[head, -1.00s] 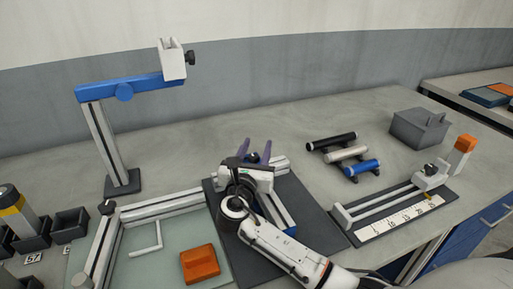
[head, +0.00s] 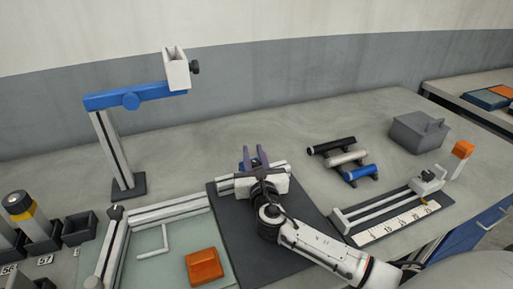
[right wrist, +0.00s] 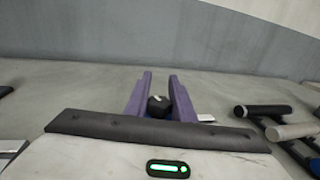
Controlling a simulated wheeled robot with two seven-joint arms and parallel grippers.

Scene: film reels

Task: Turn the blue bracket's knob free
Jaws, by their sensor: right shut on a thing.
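My right gripper (head: 257,158) has purple fingers and is over the dark mat in the middle of the table. Its fingers are shut on a black faceted knob (right wrist: 158,105), which shows between them in the right wrist view. A little blue, seemingly the blue bracket (right wrist: 156,117), shows just below the knob. The rest of the bracket is hidden by my gripper and wrist. Light metal rails (head: 229,187) show beside the gripper on the mat. My left gripper is not in view.
A post with a blue arm (head: 110,99) stands at the back left. A light frame and orange block (head: 205,266) are at front left. Several cylinders (head: 332,146), a grey box (head: 420,132) and a scaled slide rail (head: 398,224) are to the right.

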